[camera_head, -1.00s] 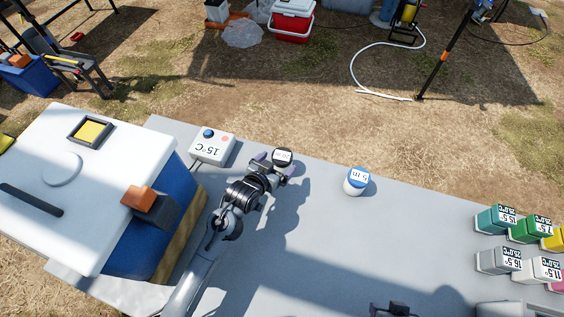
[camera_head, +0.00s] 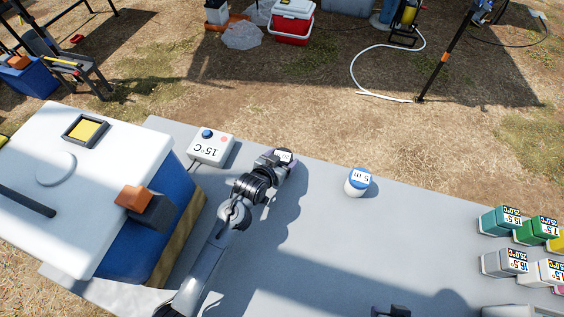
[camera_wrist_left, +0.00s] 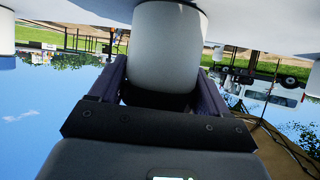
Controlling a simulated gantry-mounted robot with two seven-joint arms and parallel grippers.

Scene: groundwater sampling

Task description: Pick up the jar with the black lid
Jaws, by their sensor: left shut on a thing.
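The jar with the black lid (camera_head: 284,155) is near the far edge of the grey table, its lid label partly showing. My left gripper (camera_head: 277,160) is shut around it. In the left wrist view, which is upside down, the white jar body (camera_wrist_left: 166,50) sits between the two dark fingers, with its dark lid end towards the palm. The jar looks upright; I cannot tell whether its base touches the table. A dark part at the bottom edge of the head view looks like my right gripper (camera_head: 390,311), mostly cut off.
A white jar with a blue lid (camera_head: 357,182) stands to the right on the table (camera_head: 330,220). Several coloured blocks (camera_head: 503,262) stand at far right. The table middle is clear.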

